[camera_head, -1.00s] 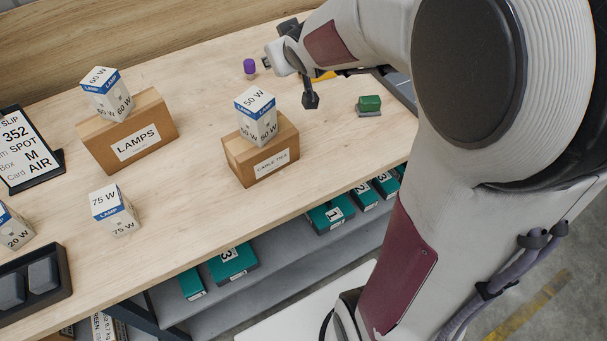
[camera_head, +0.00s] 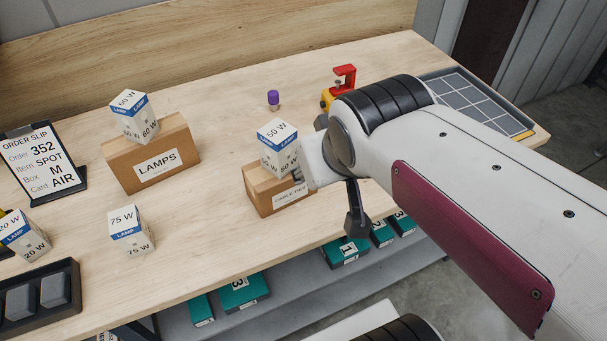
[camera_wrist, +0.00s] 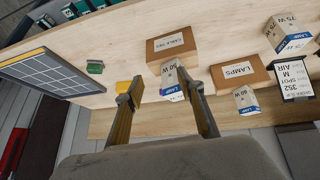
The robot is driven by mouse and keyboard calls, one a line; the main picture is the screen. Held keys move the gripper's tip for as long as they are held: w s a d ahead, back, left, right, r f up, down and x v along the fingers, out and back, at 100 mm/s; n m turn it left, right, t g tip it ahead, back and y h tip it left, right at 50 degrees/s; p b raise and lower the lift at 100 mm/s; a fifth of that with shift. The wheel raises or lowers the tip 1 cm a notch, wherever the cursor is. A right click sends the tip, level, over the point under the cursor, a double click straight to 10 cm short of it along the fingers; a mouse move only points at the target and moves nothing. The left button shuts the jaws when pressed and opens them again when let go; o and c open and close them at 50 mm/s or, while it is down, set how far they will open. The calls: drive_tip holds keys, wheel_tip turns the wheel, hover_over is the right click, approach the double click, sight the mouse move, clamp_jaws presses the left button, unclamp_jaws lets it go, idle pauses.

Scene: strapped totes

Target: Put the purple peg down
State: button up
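The purple peg (camera_head: 273,98) stands upright near the back of the wooden table in the head view, with a purple top and a small greyish lower part. It is apart from my gripper. In the head view a dark part of my gripper (camera_head: 355,213) hangs in front of the cable ties box, and my arm hides much of the rest.
The cable ties box (camera_head: 278,198) carries a 50 W lamp box (camera_head: 279,146). The lamps box (camera_head: 150,156) carries a 60 W lamp box. A green block (camera_wrist: 95,67) sits near the tray.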

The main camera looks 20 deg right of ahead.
drive_tip(key=s+a+f+g+y, duration=0.1)
drive_tip(key=s+a, duration=0.2)
drive_tip(key=s, duration=0.4)
drive_tip(key=shift+s+a, duration=0.15)
drive_tip(key=shift+f, duration=0.1)
idle(1.0)
